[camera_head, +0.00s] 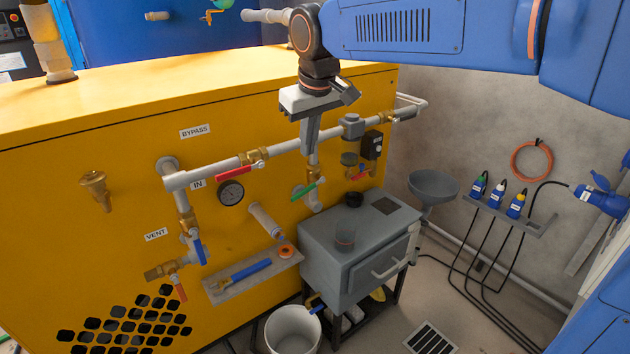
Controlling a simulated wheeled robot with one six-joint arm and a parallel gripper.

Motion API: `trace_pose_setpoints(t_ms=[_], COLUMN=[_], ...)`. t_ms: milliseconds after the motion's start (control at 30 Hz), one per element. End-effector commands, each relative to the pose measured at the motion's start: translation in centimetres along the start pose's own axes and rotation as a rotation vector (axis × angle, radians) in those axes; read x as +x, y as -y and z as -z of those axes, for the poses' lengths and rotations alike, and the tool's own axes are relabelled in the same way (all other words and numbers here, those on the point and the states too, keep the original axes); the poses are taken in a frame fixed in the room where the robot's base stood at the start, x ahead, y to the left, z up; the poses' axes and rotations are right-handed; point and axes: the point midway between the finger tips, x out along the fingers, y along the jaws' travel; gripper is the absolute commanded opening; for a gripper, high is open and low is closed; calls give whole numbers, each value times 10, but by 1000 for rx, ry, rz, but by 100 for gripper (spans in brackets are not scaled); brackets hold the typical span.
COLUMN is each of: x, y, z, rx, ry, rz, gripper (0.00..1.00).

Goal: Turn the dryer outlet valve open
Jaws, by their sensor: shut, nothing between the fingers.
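A brass valve (312,171) with a green lever (303,192) sits on the right-hand downpipe of the yellow cabinet. It appears to be the dryer outlet valve, but no OUT label shows. The green lever slants across the pipe, down to the left. My gripper (309,143) hangs from above in front of the horizontal pipe, just above this valve in the picture. Its fingers are together with nothing between them. It covers part of the pipework, and I cannot tell its depth gap to the valve.
A blue-lever valve (198,250) is lower left. A filter bowl (351,140) stands close right. A grey box (352,262) and white bucket (293,331) are below.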

Motion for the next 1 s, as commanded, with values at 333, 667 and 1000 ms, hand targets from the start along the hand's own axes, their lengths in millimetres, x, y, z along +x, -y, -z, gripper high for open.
trace_pose_setpoints(t_ms=[333,667,1000], x=[6,57,113], y=[20,20,17], z=[23,21,16], rx=[-14,-14,-13], ry=[25,26,25], rz=[5,5,5], gripper=[0,0,0])
